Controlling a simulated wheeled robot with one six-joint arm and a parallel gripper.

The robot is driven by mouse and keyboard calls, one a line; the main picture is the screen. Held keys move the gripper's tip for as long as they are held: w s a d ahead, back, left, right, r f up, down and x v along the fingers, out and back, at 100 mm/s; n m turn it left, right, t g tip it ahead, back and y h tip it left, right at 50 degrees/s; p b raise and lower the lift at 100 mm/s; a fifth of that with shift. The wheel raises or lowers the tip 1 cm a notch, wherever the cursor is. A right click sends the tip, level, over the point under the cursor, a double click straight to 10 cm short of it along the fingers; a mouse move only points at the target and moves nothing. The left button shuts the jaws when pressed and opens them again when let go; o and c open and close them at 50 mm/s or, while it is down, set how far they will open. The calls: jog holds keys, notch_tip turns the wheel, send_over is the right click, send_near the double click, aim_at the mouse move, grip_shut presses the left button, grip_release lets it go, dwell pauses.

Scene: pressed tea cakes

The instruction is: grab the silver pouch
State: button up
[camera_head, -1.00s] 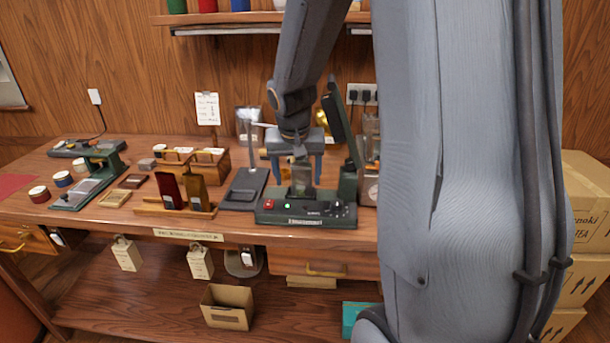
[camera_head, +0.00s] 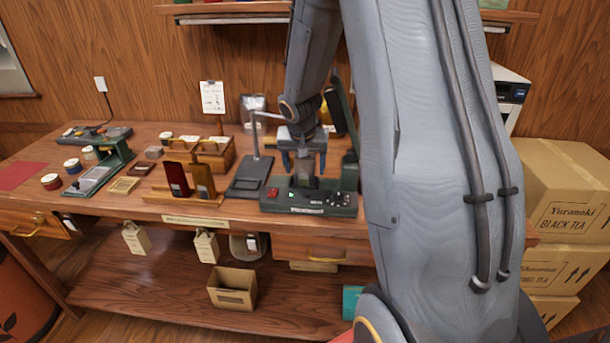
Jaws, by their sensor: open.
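The silver pouch (camera_head: 253,103) stands at the back of the wooden table, near the wall. A thin lamp-like stand (camera_head: 254,152) partly covers it. My gripper (camera_head: 303,163) points down over the dark green machine (camera_head: 308,200), in front and to the right of the pouch. Its blue fingers are apart, one on each side of an upright grey part that seems to belong to the machine. I cannot tell whether they touch it. A gold pouch (camera_head: 335,112) is mostly hidden behind my arm.
A dark red packet and a brown packet (camera_head: 203,182) stand in a wooden rack left of the machine. A wooden caddy (camera_head: 214,152) is behind them. Tins and a green scale (camera_head: 113,160) are at the left. Stacked cartons (camera_head: 565,205) stand at the right.

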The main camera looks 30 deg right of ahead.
jog(key=shift+w+f, duration=0.15)
jog(key=shift+f, duration=0.2)
jog(key=c, duration=1.2)
jog(key=shift+r, duration=0.1)
